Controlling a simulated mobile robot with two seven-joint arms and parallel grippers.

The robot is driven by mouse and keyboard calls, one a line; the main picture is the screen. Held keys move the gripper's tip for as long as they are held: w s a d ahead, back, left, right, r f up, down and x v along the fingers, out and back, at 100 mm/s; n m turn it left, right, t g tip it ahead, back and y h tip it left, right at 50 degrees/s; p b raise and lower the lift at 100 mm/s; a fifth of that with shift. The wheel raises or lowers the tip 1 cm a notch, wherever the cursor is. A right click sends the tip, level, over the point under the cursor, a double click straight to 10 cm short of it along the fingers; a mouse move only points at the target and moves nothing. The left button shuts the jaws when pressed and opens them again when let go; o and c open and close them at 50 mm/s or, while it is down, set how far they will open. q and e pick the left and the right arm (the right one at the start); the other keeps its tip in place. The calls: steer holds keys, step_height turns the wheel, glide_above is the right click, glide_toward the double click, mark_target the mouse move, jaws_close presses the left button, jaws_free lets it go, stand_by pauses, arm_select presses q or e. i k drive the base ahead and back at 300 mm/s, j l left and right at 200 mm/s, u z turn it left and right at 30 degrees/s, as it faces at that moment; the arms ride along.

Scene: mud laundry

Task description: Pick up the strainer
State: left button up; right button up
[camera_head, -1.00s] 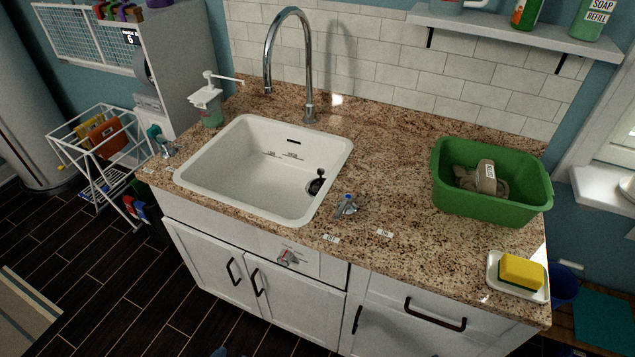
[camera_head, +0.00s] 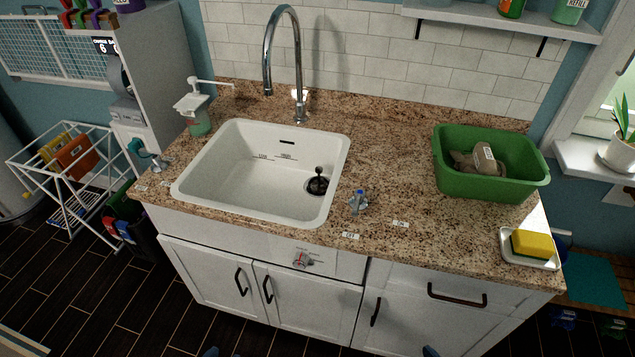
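The strainer (camera_head: 318,181) is a small dark piece with an upright knob. It sits at the drain in the right part of the white sink (camera_head: 225,187), and its lower part is hard to make out. Small blue-grey slivers at the bottom edge, left (camera_head: 210,352) and right (camera_head: 430,351), appear to be the tips of my left and right arms. They are in front of the cabinet, well away from the strainer. Whether their fingers are open or shut does not show.
A curved chrome faucet (camera_head: 268,60) rises behind the sink. A soap dispenser (camera_head: 197,117) stands left, and a small blue-topped fitting (camera_head: 358,203) sits right of the sink. A green tub (camera_head: 470,184) and a sponge (camera_head: 533,243) on a dish are at the right. The counter between is fairly clear.

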mark_target(319, 185)
steer(key=i+j+u, duration=0.25)
steer(key=u, duration=0.15)
steer(key=i+j+u, duration=0.25)
steer(key=u, duration=0.2)
